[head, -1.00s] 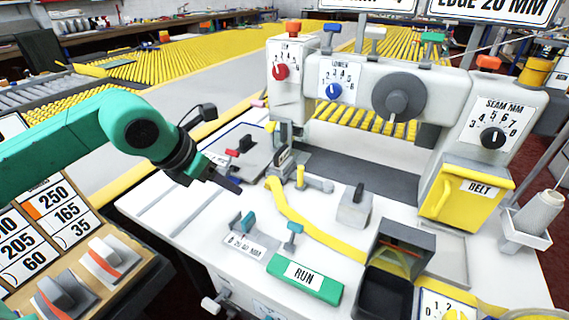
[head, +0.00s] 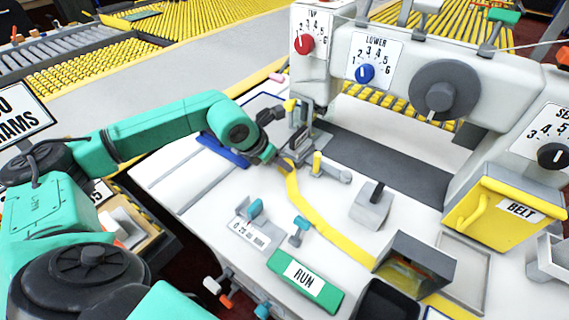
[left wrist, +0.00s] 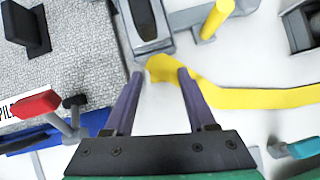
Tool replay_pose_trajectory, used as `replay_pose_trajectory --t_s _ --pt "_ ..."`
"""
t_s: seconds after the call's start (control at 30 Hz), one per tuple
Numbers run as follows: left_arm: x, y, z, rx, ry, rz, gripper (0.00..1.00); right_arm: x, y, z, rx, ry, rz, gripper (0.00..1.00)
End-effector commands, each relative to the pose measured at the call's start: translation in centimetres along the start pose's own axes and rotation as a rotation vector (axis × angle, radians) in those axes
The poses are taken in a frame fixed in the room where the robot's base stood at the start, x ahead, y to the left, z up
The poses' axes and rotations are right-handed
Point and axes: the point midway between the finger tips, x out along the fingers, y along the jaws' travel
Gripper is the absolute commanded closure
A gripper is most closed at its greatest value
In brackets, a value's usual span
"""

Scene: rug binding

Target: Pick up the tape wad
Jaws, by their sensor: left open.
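The yellow tape (head: 318,221) runs across the white machine table; its far end lies by the presser foot (head: 299,140). In the left wrist view this tape end (left wrist: 161,67) looks wide and bunched, but I cannot tell for sure whether it is a separate tape wad. My left gripper (head: 284,164) is over the table at that end. In the left wrist view the left gripper (left wrist: 160,75) is open, its two dark fingers pointing at the bunched end, which shows between their tips. Nothing is held. My right gripper is out of view.
The grey machine foot (left wrist: 147,25) stands close beyond the fingertips. A yellow-capped post (head: 317,163) is just right of the gripper. A grey block (head: 371,207), teal levers (head: 299,230) and the green RUN plate (head: 305,280) stand nearer.

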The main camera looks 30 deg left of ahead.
Motion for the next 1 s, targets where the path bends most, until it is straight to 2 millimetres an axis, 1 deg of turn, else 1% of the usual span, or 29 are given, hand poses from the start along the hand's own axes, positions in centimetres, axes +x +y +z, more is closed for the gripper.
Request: replay_pose_trajectory --t_s 0.03,0.1,0.3,0.33,0.37,0.4,0.47,0.83,0.93,1.0 --pt "0.7 -0.1 0.2 -0.001 -0.001 -0.003 0.44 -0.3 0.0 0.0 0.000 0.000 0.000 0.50" --pt "1.5 0.0 0.1 0.000 -0.001 -0.001 0.44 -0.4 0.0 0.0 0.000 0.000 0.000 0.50" --pt "1.8 0.0 0.1 0.000 -0.001 0.001 0.44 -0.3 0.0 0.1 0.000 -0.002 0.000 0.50" --pt "1.8 0.0 0.0 0.000 -0.001 0.001 0.51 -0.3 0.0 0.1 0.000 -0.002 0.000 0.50" --pt "1.8 0.0 0.1 0.000 -0.001 0.001 0.63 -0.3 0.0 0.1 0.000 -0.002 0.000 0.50" --pt "1.8 0.0 0.1 0.000 -0.001 0.001 0.78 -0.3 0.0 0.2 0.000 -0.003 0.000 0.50" --pt "1.8 0.0 0.1 0.000 -0.001 0.001 1.00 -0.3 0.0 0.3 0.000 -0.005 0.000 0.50" --pt "1.6 0.0 0.2 0.000 -0.002 0.001 1.00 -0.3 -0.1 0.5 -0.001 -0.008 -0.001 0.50" --pt "1.0 0.0 0.6 0.000 -0.004 0.001 1.00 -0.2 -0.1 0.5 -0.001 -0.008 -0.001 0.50" --pt "0.2 0.0 1.1 0.000 -0.005 0.000 1.00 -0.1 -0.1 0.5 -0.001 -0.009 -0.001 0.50"
